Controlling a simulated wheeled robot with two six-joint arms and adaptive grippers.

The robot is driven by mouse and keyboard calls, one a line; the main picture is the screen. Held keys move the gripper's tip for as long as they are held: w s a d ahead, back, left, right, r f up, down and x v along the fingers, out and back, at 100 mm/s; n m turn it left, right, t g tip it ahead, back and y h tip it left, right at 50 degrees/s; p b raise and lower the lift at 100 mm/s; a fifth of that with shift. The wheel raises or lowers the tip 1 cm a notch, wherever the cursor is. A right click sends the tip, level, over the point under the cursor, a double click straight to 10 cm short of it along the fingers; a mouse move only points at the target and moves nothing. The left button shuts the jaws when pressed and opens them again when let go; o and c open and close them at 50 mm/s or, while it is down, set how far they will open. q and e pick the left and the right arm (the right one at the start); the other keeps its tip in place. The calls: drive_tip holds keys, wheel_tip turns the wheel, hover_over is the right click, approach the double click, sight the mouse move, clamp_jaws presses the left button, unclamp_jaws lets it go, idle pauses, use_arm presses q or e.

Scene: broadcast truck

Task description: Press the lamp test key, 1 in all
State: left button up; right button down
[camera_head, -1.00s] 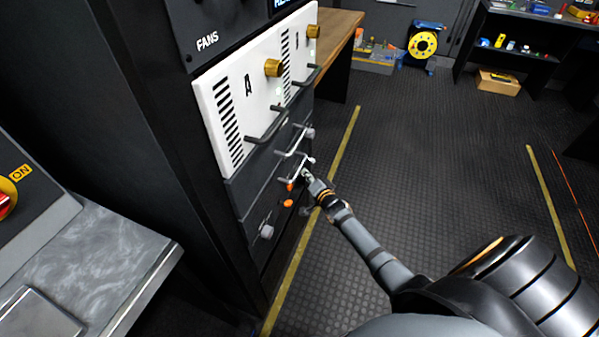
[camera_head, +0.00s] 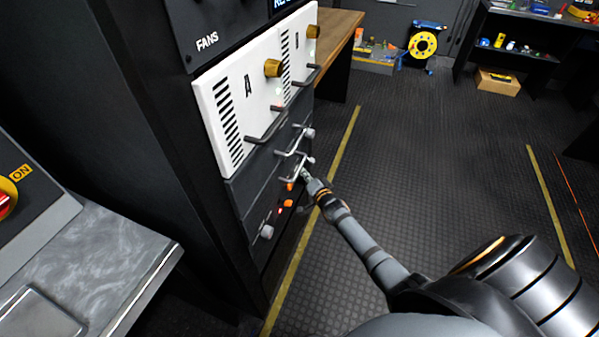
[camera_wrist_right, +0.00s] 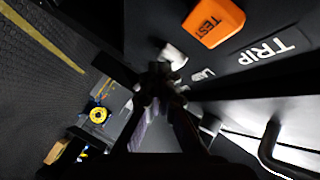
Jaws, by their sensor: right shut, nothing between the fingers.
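The orange key marked TEST (camera_wrist_right: 213,22) is at the top of the right wrist view, on a dark panel beside the word TRIP. In the head view, two small orange parts, an upper one (camera_head: 290,186) and a lower one (camera_head: 287,203), sit low on the rack; I cannot tell which is the TEST key. My right gripper (camera_head: 305,175) is shut and empty close to the panel, beside the upper orange part. In the wrist view its fingertips (camera_wrist_right: 160,72) are below and left of the TEST key, apart from it in the picture. My left gripper is out of view.
Thin metal handles (camera_head: 292,150) stick out of the dark panel near my right gripper. White modules (camera_head: 232,115) with dark handles and brass knobs are above. A grey console (camera_head: 85,250) is at the left. Open floor (camera_head: 440,170) lies to the right.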

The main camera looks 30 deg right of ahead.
drive_tip(key=shift+s+d, duration=0.1)
drive_tip(key=shift+s+d+p, duration=0.4)
drive_tip(key=shift+s+d, duration=0.05)
drive_tip(key=shift+s, duration=0.1)
drive_tip(key=s+d+p, duration=0.2)
drive_tip(key=s+d, duration=0.1)
drive_tip(key=shift+s+d, duration=0.1)
drive_tip(key=shift+s, duration=0.3)
idle(0.6)
